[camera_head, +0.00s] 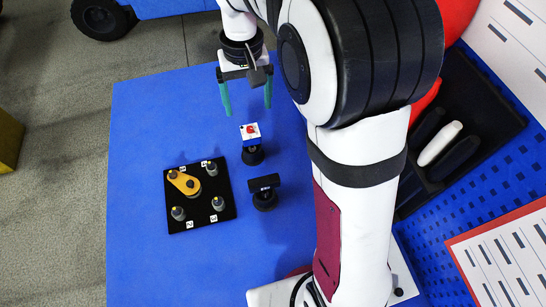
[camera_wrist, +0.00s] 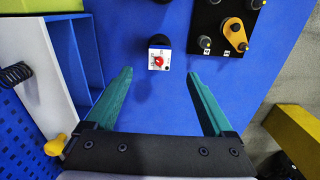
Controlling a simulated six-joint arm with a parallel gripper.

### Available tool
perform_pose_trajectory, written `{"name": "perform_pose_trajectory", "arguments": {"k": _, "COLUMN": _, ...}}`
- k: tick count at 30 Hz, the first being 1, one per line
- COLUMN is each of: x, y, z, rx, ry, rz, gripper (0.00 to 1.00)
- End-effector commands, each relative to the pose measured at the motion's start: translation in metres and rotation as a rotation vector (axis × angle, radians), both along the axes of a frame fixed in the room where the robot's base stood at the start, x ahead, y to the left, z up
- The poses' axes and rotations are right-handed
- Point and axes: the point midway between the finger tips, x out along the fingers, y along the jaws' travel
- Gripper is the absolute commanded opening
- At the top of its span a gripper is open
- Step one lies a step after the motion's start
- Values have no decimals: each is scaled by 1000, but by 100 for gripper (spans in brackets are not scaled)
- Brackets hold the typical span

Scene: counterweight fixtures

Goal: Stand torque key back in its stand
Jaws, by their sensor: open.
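My gripper (camera_head: 247,98) is open and empty, its two teal fingers pointing down over the blue table. In the wrist view my gripper (camera_wrist: 160,74) has its fingers wide apart. A small white-faced block with a red knob (camera_head: 250,132) stands on a round black base, just beyond the fingertips; it shows between them in the wrist view (camera_wrist: 159,62). A black T-shaped piece (camera_head: 264,184) stands upright on a round black base nearer my arm. I cannot tell which of these is the torque key or its stand.
A black board (camera_head: 205,207) with several numbered posts and an orange lever (camera_head: 184,183) lies to the left. A dark tray (camera_head: 462,105) with a white bar is at the right, beyond my arm. Bare blue table (camera_head: 150,120) surrounds the board.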

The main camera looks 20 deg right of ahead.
Motion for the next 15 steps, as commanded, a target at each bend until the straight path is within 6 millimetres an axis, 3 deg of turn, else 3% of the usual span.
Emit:
{"name": "perform_pose_trajectory", "arguments": {"k": 2, "x": -40, "y": -4, "z": 19, "rx": 21, "ry": -1, "rz": -67, "gripper": 87}}
{"name": "perform_pose_trajectory", "arguments": {"k": 4, "x": -94, "y": -6, "z": 30, "rx": 50, "ry": 7, "rz": -159, "gripper": 87}}
{"name": "perform_pose_trajectory", "arguments": {"k": 6, "x": -149, "y": -6, "z": 32, "rx": 79, "ry": 19, "rz": -252, "gripper": 87}}
{"name": "perform_pose_trajectory", "arguments": {"k": 9, "x": -213, "y": -4, "z": 22, "rx": 114, "ry": 36, "rz": -364, "gripper": 87}}
{"name": "perform_pose_trajectory", "arguments": {"k": 12, "x": -250, "y": -1, "z": 9, "rx": 136, "ry": 49, "rz": -432, "gripper": 87}}
{"name": "perform_pose_trajectory", "arguments": {"k": 15, "x": -262, "y": 1, "z": 4, "rx": 142, "ry": 55, "rz": -456, "gripper": 87}}
